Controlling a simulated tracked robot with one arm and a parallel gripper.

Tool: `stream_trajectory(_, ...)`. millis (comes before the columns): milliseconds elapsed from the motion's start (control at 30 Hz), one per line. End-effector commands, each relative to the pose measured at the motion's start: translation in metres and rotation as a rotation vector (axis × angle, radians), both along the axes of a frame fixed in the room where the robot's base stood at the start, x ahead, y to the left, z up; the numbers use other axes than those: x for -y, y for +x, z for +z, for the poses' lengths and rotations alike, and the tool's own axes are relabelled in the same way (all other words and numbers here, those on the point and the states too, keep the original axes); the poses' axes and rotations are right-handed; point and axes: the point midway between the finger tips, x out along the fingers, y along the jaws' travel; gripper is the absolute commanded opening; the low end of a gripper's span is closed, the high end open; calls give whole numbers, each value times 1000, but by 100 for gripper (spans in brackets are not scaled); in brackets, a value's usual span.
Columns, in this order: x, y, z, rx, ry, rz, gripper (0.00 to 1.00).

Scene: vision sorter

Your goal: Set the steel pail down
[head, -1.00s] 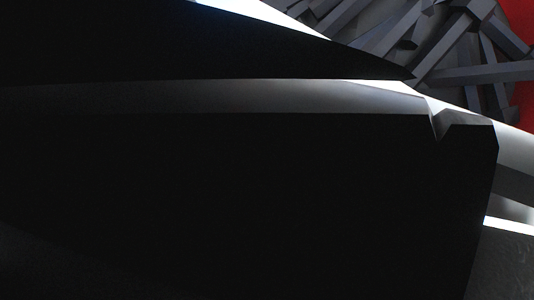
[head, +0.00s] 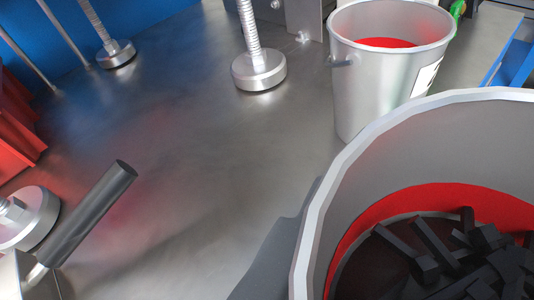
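A steel pail (head: 375,165) fills the lower right of the head view, very near the camera. Its pale rim curves across the picture, and dark bar-shaped pieces lie inside over a red and dark bottom. The pail's base and right side are out of the picture, so I cannot tell whether it is on the surface. A dark grey part that looks like my gripper (head: 283,243) lies against or beside the pail's left outer wall. Its other finger is hidden, and its grip does not show. A second steel pail (head: 372,95), red inside, stands upright farther back.
The metal surface (head: 190,140) is largely clear at centre left. Threaded feet with round bases (head: 258,70) stand at the back. A dark rod (head: 85,215) and another round foot (head: 25,215) are at lower left. A red crate (head: 20,130) is at the left edge.

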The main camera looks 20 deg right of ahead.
Motion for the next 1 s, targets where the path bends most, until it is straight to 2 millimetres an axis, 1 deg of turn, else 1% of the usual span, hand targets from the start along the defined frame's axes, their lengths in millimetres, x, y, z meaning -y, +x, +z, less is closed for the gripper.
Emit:
stream_trajectory(33,1,7,-1,1,0,-4,18)
stream_trajectory(267,-4,41,-5,-1,-2,-3,18)
stream_trajectory(733,-18,122,-13,1,2,0,18)
stream_trajectory(900,-21,140,-14,1,0,2,18)
stream_trajectory(1000,-22,145,-13,2,-1,2,18)
